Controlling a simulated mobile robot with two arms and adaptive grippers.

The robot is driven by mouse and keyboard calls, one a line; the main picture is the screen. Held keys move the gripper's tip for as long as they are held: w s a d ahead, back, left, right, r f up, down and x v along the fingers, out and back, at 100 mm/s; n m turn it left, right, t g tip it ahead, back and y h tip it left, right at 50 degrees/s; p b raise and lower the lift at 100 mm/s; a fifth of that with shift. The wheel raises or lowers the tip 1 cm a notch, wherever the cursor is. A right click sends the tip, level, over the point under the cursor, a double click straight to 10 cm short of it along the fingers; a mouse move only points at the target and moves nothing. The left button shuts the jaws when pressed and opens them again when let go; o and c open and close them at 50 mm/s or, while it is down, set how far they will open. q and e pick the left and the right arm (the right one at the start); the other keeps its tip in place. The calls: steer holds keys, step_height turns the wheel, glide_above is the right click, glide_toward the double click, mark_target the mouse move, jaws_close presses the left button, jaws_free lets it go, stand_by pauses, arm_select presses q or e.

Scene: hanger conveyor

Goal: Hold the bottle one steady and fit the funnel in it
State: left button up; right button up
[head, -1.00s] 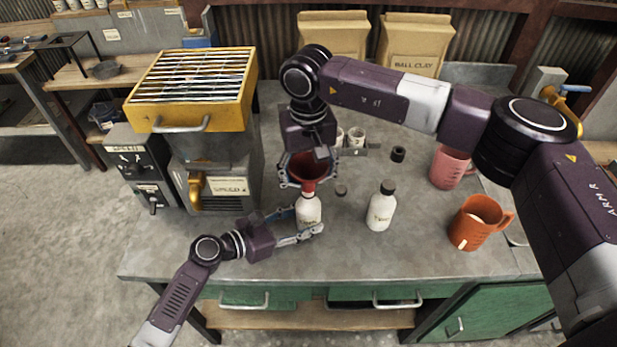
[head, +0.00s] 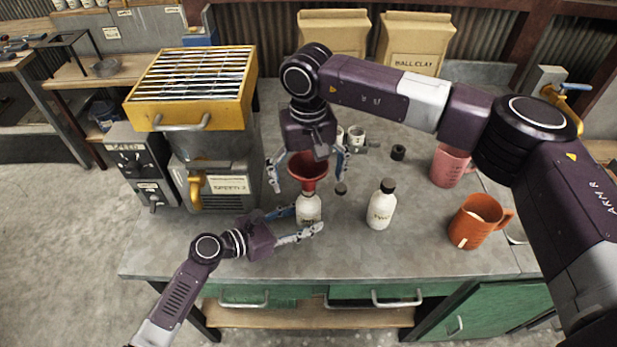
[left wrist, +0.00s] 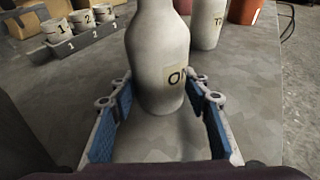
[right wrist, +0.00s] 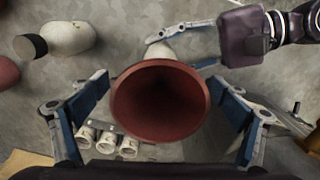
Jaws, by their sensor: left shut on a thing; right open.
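Bottle one (head: 308,210) is white and stands upright on the bench. Its label, partly reading "ON", shows in the left wrist view (left wrist: 168,75). My left gripper (head: 303,222) is shut around its lower body, a finger on each side. The dark red funnel (head: 308,172) sits upright with its spout at the bottle's mouth; how deep the spout goes is hidden. My right gripper (head: 308,170) is open around the funnel's cone from above. In the right wrist view the funnel (right wrist: 160,100) lies between the spread fingers, with gaps on both sides.
A second white bottle with a black cap (head: 381,207) stands to the right. An orange jug (head: 478,222) and a pink jug (head: 450,166) are further right. A black cap (head: 341,188) lies close by. A yellow-topped machine (head: 190,90) stands left. The front bench is clear.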

step_height(320, 180, up, 12)
stand_by(0.6)
arm_select(q)
steer(key=o, duration=0.9)
steer(key=shift+o, duration=0.2)
